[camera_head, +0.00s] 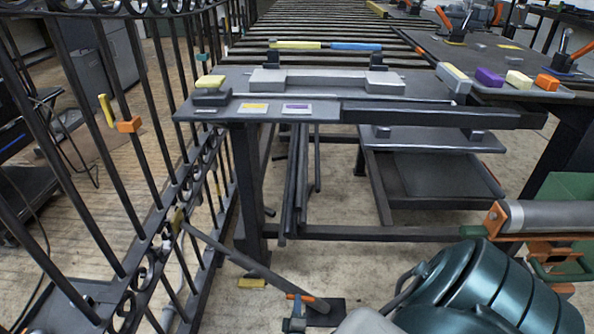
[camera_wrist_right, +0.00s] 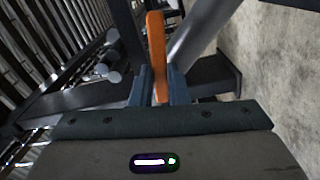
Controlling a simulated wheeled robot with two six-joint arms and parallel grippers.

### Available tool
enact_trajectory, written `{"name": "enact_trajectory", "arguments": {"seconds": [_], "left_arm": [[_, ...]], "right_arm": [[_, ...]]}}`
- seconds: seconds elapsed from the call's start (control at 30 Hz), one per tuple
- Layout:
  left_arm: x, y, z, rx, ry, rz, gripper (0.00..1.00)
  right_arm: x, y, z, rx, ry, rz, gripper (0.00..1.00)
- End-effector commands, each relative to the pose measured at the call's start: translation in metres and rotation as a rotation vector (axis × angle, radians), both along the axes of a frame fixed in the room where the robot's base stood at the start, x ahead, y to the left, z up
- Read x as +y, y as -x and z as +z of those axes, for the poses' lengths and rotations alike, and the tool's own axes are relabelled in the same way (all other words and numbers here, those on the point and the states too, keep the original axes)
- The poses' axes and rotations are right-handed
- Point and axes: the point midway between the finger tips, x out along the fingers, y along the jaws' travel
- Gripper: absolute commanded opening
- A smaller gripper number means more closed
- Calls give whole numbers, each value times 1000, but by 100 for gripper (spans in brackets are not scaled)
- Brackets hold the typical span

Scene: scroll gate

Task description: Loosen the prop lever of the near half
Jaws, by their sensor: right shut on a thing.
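The gate (camera_head: 150,200) of dark bars and scrolls stands at the left. A grey prop bar (camera_head: 240,262) slopes from the gate down to a dark foot plate (camera_head: 325,312) on the floor. The orange prop lever (camera_head: 302,297) is by the bar's lower end. My right gripper (camera_head: 294,318) is at the lever, low in the head view. In the right wrist view the lever (camera_wrist_right: 156,45) stands upright between the two blue fingers of the gripper (camera_wrist_right: 158,88), which are shut on it. The prop bar (camera_wrist_right: 203,30) runs beside it. My left gripper is not in view.
A dark workbench (camera_head: 400,112) with coloured blocks stands behind, with a lower shelf (camera_head: 435,180) under it. An orange clamp-like part with a grey roller (camera_head: 545,216) is at the right. Bare floor shows between.

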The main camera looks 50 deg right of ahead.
Motion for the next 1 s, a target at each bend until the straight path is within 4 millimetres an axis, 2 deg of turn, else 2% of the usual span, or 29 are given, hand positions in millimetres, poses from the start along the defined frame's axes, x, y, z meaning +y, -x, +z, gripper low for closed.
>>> {"name": "enact_trajectory", "arguments": {"seconds": [0.37,0.4,0.47,0.5,0.83,1.0], "left_arm": [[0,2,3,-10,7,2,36],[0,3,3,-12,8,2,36],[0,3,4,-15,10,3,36],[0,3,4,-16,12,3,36],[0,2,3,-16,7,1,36],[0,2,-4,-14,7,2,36]], "right_arm": [[-1,0,0,5,5,0,0],[-1,0,0,5,5,0,22],[-1,0,0,4,5,0,34],[0,0,0,4,5,0,36],[0,0,-1,-11,-10,0,36],[1,0,-7,-104,-88,0,36]]}}
